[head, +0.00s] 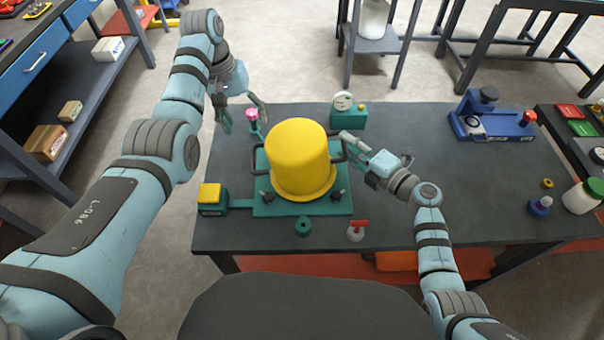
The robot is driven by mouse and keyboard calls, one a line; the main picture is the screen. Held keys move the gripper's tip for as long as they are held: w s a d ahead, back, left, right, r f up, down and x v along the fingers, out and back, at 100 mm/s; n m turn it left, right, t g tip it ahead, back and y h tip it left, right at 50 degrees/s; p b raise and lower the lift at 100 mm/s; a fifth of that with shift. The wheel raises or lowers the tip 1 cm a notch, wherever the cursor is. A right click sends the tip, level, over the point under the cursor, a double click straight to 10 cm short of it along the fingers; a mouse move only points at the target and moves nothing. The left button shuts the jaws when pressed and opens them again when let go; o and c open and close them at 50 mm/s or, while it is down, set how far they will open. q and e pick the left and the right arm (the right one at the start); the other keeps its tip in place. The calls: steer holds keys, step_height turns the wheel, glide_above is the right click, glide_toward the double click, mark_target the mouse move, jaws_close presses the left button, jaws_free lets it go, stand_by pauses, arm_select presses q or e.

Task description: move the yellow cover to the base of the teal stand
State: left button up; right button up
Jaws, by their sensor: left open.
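The yellow cover (298,155) is a large upright dome with a flared rim and a dark handle on each side. It stands over the teal base (268,207), a flat plate with dark clamp knobs along its front; whether the rim rests fully on it I cannot tell. My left gripper (244,122) is open and empty, above and left of the cover, apart from the left handle (259,160). My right gripper (349,144) is at the right handle (342,158); its fingertips are too small to show whether they close on it.
A pink-topped teal post (252,119) stands near my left gripper. A teal gauge box (349,113) is behind the cover. A yellow-topped box (210,197), a teal ring (303,226) and a red-handled valve (357,231) lie around the plate. A blue fixture (490,118) is far right.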

steer(key=o, duration=0.5)
steer(key=v, duration=1.2)
steer(key=shift+a, duration=0.1)
